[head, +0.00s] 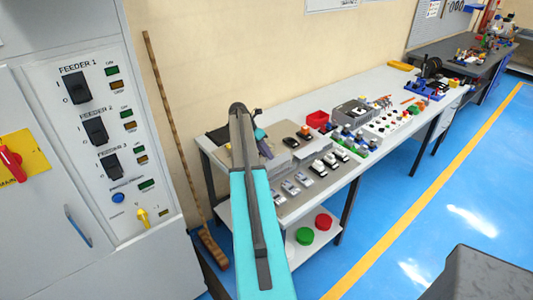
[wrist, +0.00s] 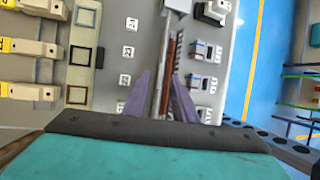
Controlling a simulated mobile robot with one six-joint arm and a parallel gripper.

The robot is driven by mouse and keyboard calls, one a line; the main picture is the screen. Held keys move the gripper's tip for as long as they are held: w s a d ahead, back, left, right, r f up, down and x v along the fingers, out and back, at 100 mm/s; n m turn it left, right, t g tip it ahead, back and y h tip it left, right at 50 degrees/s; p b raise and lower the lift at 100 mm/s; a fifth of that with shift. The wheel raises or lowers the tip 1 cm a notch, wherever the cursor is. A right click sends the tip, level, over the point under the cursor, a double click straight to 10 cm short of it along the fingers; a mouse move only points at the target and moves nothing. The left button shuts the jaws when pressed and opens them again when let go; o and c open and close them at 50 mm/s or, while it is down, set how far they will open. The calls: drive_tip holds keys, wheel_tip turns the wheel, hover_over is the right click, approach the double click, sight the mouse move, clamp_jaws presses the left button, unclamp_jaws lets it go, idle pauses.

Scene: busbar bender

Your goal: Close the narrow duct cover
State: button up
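In the wrist view, my gripper (wrist: 161,78) has its two purple fingers apart, pointing up the picture. A narrow grey strip with a reddish-brown band beside it, which looks like the narrow duct and its cover (wrist: 168,62), runs lengthwise between the fingers. I cannot tell whether either finger touches it, or how far the cover stands open. In the head view, my gripper (head: 264,143) is partly hidden by my arm, over the left end of the workbench. The duct cannot be made out there.
The workbench (head: 381,92) carries rows of small devices, a red bin (head: 317,119) and a grey bin (head: 352,111). In the wrist view, yellow-tagged beige blocks (wrist: 28,47) lie left and small blue-and-white devices (wrist: 200,83) right. A feeder cabinet (head: 95,140) stands left.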

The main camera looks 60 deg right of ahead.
drive_tip(key=shift+s+d+f, duration=0.1)
drive_tip(key=shift+s+f, duration=0.05)
drive_tip(key=shift+f, duration=0.2)
clamp_jaws()
